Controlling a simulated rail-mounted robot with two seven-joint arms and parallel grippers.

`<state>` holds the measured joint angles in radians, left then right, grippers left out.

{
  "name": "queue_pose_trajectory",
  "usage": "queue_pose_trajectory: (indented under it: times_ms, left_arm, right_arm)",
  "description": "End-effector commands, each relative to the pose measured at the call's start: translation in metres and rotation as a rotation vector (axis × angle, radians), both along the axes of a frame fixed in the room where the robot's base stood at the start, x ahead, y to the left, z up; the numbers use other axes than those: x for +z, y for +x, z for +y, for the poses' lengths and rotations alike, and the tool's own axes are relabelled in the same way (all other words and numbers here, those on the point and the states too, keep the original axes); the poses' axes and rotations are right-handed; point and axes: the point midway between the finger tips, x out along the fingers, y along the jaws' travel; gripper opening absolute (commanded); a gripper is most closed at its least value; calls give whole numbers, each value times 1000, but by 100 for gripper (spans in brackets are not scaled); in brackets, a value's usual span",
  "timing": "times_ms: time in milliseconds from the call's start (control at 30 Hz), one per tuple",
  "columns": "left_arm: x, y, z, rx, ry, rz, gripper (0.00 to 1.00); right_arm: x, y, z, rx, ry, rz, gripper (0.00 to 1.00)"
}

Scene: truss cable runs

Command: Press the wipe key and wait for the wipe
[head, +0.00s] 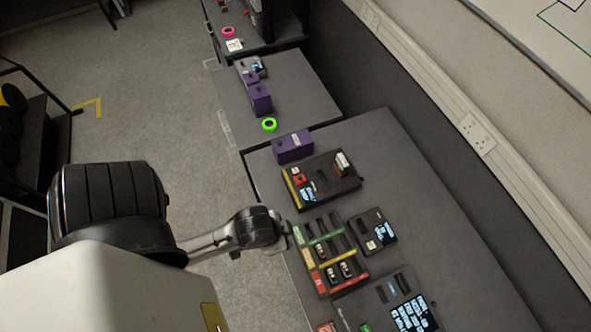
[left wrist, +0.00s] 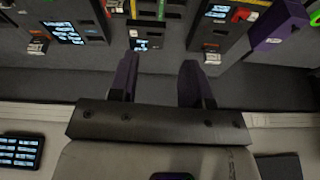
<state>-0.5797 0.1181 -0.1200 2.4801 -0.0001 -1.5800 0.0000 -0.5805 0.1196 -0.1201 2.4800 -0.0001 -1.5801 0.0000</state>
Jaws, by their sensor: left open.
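My left gripper (left wrist: 159,68) is open and empty, its two dark purple fingers apart in the left wrist view. My left arm reaches to the bench edge in the head view, but I cannot make out the gripper's fingers there. A small black unit with a lit screen (head: 384,233) and pale keys stands on the bench. A small lit screen (left wrist: 141,45) lies beyond the fingertips in the left wrist view. I cannot read which key is the wipe key, nor see any finger touching a key. My right gripper is not in view.
A larger black unit with a red key (head: 325,190) stands above a rack with coloured strips (head: 338,257). Another unit with a big screen (head: 412,314) is at the bottom. Purple blocks (head: 293,147) and a green ring (head: 269,125) lie further off. The bench's right side (head: 440,215) is clear.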

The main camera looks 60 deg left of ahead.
Motion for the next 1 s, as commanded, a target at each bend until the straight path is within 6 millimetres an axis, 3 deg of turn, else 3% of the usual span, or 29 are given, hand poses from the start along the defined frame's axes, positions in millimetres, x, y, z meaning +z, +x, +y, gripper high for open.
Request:
queue_pose_trajectory:
  times_ms: [467,1000]
  left_arm:
    - [0,0,0,1,-1,0,0]
    - [0,0,1,-2,4,0,0]
  right_arm:
    - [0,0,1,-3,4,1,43]
    - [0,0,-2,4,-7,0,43]
